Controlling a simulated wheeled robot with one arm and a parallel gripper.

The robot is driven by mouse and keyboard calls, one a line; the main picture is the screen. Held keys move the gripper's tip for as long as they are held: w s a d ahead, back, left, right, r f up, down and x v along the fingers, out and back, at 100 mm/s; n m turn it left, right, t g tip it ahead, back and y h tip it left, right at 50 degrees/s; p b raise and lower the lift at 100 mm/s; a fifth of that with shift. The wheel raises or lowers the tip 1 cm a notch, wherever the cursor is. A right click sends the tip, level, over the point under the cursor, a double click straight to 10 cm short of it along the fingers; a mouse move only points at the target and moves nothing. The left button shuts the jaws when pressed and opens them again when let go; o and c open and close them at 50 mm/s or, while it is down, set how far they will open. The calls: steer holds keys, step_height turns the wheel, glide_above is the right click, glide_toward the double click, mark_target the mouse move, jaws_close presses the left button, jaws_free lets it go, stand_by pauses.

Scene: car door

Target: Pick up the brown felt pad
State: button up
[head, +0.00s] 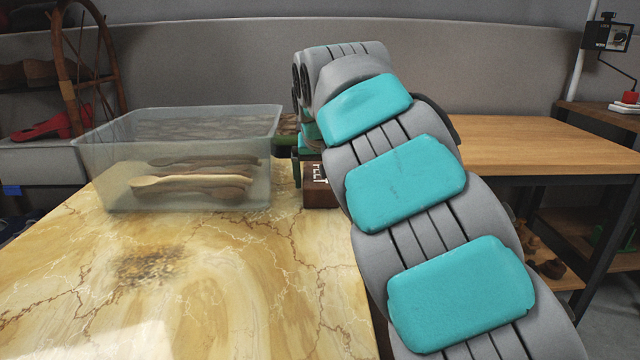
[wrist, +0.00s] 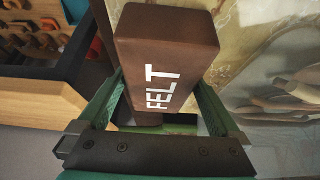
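The brown felt pad (wrist: 165,60) is a brown block with "FELT" in white letters. In the wrist view it lies between my gripper's two green fingers and is turned slightly against them. My gripper (wrist: 160,88) is open, with its fingers spread wide on either side of the block. The fingertips are close to the block's sides, and contact is not clear. In the head view the felt pad (head: 320,192) stands at the table's right edge, partly hidden behind my arm. My gripper (head: 297,168) is mostly hidden there.
A clear plastic bin (head: 110,165) with wooden spoons (head: 190,181) stands just left of the felt pad on the marbled table (head: 220,290). The front of this table is clear. A wooden workbench (head: 540,145) stands to the right, across a gap.

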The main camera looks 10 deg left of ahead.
steer(key=c, duration=1.1)
steer(key=shift+r, duration=1.75)
steer(key=s+d, duration=0.2)
steer(key=s, duration=0.2)
steer(key=s+d+r, duration=0.1)
steer(key=s+d, duration=0.2)
steer(key=s, duration=0.2)
steer(key=s+d, duration=0.3)
steer(key=s, duration=0.2)
steer(key=shift+r+b, duration=0.25)
steer(key=shift+b, duration=0.1)
steer(key=o, duration=0.8)
steer(key=c, duration=0.6)
